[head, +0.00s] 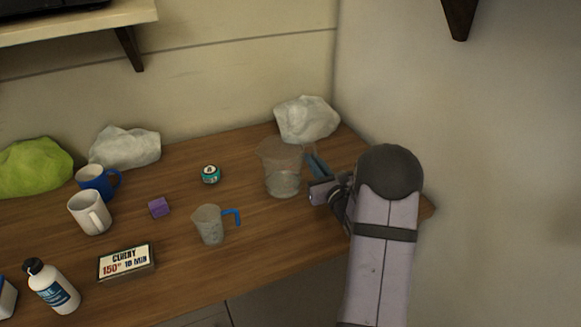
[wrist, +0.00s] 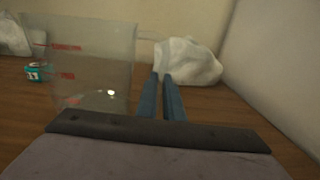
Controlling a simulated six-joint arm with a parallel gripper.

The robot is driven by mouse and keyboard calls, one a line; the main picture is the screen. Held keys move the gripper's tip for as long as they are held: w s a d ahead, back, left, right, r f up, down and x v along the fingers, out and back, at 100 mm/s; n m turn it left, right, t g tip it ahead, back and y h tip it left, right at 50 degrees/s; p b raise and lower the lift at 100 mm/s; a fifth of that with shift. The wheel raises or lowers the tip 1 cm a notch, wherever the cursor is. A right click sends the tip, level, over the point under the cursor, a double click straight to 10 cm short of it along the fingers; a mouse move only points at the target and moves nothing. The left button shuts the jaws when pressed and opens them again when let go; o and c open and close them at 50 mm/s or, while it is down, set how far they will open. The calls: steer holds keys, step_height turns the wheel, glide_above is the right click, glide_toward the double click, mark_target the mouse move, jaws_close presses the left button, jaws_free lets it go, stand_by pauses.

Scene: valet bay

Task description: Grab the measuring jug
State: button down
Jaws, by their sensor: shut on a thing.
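A large clear measuring jug (head: 283,168) stands upright on the wooden counter, right of centre. In the wrist view the jug (wrist: 95,65) is at the left, with red marks on its wall. My gripper (head: 314,176) is at the jug's right side, where its handle is. In the wrist view its blue fingers (wrist: 161,92) are close together and shut on the jug's handle, which is clear and hard to make out. A smaller clear jug (head: 208,225) with a blue handle stands nearer the front, apart from my gripper.
A crumpled white bag (head: 307,119) lies behind the jug, near the right wall. A small teal tin (head: 210,174), a purple cube (head: 159,208), a curry sign (head: 126,262), mugs (head: 88,213) and a white bottle (head: 52,287) stand to the left.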

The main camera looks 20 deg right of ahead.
steer(key=shift+r, duration=0.1)
stand_by(0.3)
steer(key=shift+r+b, duration=0.6)
steer(key=shift+r, duration=4.15)
steer(key=shift+r, duration=0.1)
